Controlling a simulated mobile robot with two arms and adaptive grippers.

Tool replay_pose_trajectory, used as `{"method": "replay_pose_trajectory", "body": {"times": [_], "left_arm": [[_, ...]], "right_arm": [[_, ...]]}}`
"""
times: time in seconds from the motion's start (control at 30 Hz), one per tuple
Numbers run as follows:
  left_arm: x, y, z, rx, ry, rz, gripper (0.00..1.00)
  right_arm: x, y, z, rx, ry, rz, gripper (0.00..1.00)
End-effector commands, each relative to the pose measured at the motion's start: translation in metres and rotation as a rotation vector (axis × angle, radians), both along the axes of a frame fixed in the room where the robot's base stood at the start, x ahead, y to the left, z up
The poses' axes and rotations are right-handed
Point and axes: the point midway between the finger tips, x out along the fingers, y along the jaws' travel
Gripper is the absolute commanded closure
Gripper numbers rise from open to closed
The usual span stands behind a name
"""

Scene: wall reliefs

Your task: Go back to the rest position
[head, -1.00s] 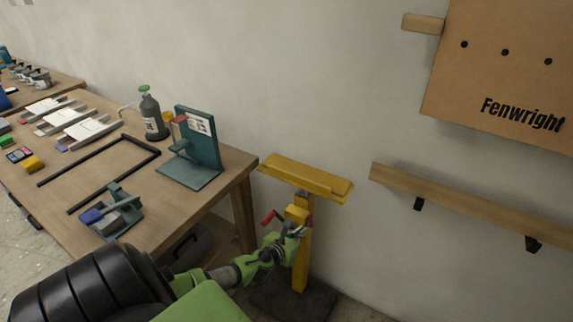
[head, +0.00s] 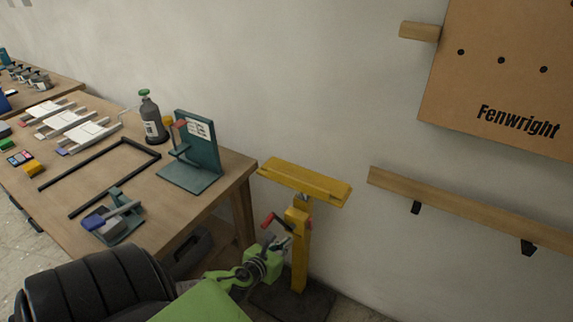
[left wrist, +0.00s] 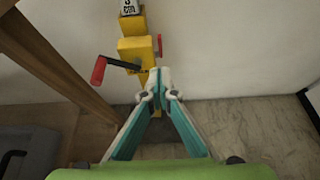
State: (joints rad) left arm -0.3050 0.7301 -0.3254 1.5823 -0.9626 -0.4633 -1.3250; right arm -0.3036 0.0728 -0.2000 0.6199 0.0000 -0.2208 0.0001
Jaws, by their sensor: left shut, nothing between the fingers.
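My left gripper (head: 278,243) is low in the head view, in front of the yellow stand (head: 300,235) and below its flat top. Its green arm comes in from the lower left. In the left wrist view the two fingers of my left gripper (left wrist: 158,88) come together at the tips, shut and empty. The yellow stand's post (left wrist: 137,52) rises just beyond the fingertips, with a red-handled crank (left wrist: 98,70) to the left. I cannot tell whether the fingers touch the stand. My right gripper is in neither view.
A wooden workbench (head: 215,192) stands left, bearing a teal fixture (head: 200,158), a grey bottle (head: 152,118) and a black frame. A wooden rail (head: 470,212) and a Fenwright panel (head: 500,75) are on the wall at right. A dark case (left wrist: 28,150) lies under the bench.

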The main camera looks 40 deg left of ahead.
Motion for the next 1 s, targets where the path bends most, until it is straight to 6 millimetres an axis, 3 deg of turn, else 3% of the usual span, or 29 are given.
{"method": "replay_pose_trajectory", "body": {"times": [0.4, 0.53, 0.67, 0.77, 0.87, 1.0], "left_arm": [[0.0, 0.0, -0.001, -0.003, 0.001, 0.001, 1.0], [-0.01, 0.004, -0.023, -0.086, 0.025, 0.064, 1.0], [-0.046, 0.011, -0.085, -0.337, 0.086, 0.268, 1.0], [-0.09, 0.008, -0.146, -0.599, 0.133, 0.51, 1.0], [-0.141, -0.007, -0.203, -0.85, 0.161, 0.777, 1.0], [-0.217, -0.047, -0.27, -1.159, 0.168, 1.177, 1.0]], "right_arm": [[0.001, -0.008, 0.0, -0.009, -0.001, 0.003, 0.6], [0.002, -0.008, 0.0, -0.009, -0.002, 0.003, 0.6], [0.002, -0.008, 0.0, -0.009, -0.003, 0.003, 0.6], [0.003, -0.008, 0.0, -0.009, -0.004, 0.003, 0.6], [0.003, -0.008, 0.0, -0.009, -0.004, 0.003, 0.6], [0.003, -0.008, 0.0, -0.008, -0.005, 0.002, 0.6]]}}
